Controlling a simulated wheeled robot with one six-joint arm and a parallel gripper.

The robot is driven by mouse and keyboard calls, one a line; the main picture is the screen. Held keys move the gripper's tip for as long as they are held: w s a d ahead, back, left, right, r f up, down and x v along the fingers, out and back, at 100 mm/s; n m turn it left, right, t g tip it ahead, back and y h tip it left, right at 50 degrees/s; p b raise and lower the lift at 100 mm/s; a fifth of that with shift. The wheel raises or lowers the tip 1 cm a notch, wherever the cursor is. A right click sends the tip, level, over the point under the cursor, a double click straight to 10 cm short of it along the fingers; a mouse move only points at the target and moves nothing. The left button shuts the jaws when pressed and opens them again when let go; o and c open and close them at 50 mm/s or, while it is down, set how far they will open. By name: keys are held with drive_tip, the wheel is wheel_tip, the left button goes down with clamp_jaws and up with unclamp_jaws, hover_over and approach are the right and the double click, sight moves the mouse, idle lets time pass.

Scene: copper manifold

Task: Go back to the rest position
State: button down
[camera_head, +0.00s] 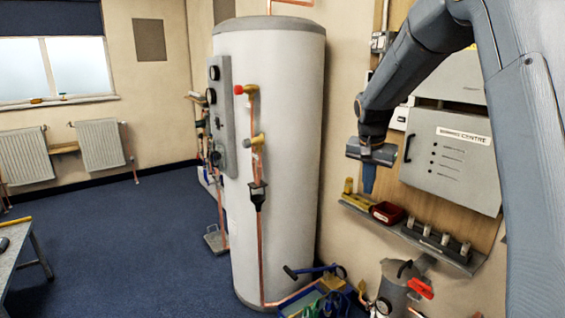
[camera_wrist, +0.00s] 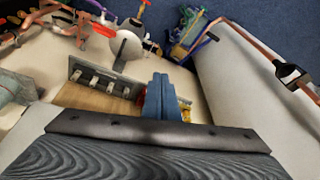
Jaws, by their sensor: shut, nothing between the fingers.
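My gripper (camera_head: 369,178) hangs from my arm at the right of the head view, pointing down in front of the wiring board. Its blue fingers are together with nothing between them. In the wrist view my gripper (camera_wrist: 160,82) shows as closed blue fingers in the lower middle. It is apart from the shelf below it and to the right of the tall white cylinder (camera_head: 285,130).
A grey wiring-centre box (camera_head: 450,155) is on the wall right of my gripper. A shelf (camera_head: 408,236) below carries a red bin (camera_head: 387,212) and several small fittings. A grey canister (camera_head: 400,280) with a red lever stands lower. Blue floor (camera_head: 120,240) is open at left.

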drive_tip(key=s+a+f+n, duration=0.2)
drive_tip(key=s+f, duration=0.2)
drive_tip(key=s, duration=0.7)
drive_tip(key=s+a+f+n+g+y, duration=0.1)
drive_tip(key=s+a+f+n, duration=0.1)
drive_tip(key=s, duration=0.9)
drive_tip(key=s+a+f+n+g, duration=0.1)
drive_tip(key=s+f, duration=0.4)
drive_tip(key=s, duration=0.6)
drive_tip(key=shift+s+a+f+n+y, duration=0.3)
drive_tip(key=shift+s+a+n, duration=0.15)
drive_tip(key=shift+n, duration=0.55)
drive_tip(key=shift+w, duration=0.2)
